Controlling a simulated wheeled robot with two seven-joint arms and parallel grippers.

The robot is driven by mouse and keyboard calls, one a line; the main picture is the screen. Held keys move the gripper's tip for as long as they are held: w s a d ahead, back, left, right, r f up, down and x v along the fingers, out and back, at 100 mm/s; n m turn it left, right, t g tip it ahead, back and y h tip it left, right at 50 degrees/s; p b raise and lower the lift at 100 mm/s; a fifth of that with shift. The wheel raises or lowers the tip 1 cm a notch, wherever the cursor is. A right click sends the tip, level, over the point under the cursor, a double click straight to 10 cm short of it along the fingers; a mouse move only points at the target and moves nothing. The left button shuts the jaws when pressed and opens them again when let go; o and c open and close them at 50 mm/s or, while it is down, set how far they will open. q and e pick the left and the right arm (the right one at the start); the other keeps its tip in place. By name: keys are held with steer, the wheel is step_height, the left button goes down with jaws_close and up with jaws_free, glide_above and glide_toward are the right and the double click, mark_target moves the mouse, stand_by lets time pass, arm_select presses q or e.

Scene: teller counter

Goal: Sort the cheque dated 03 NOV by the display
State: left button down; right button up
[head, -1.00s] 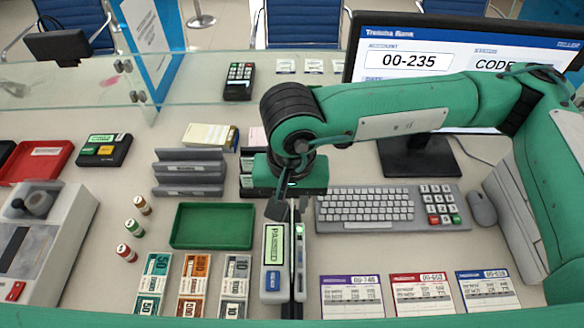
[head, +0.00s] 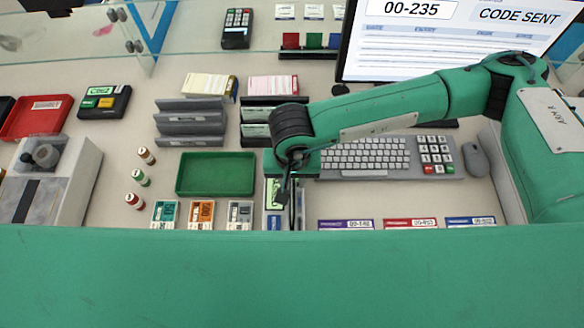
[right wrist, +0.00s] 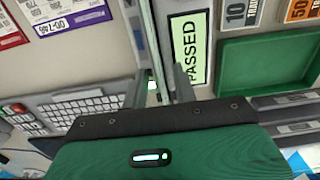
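My right gripper (head: 289,188) is over the narrow grey reader (head: 273,196) with its fingers pointing down. In the right wrist view its fingers (right wrist: 160,88) stand apart, one on each side of a thin upright strip beside the reader, with nothing clearly held. The reader's display (right wrist: 187,45) reads PASSED in that view. Pale green slips, possibly cheques, show in the black rack (head: 257,130); no 03 NOV date is legible. The monitor display (head: 450,35) shows 00-235 and CODE SENT. My left gripper is not seen.
A grey slotted rack (head: 190,125) and green tray (head: 215,173) are left of the reader. A keyboard (head: 365,155) and mouse (head: 475,158) are to the right. Account cards (head: 410,224) lie in front. Glass (head: 75,68) crosses the back left. My green body hides the near counter.

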steer(key=shift+f, duration=0.15)
jaws_close()
step_height(320, 180, up, 12)
steer(key=p, duration=0.2)
steer(key=shift+f+p, duration=0.2)
steer(key=shift+p, duration=0.15)
stand_by(1.6)
steer(key=shift+d, duration=0.1)
stand_by(0.3)
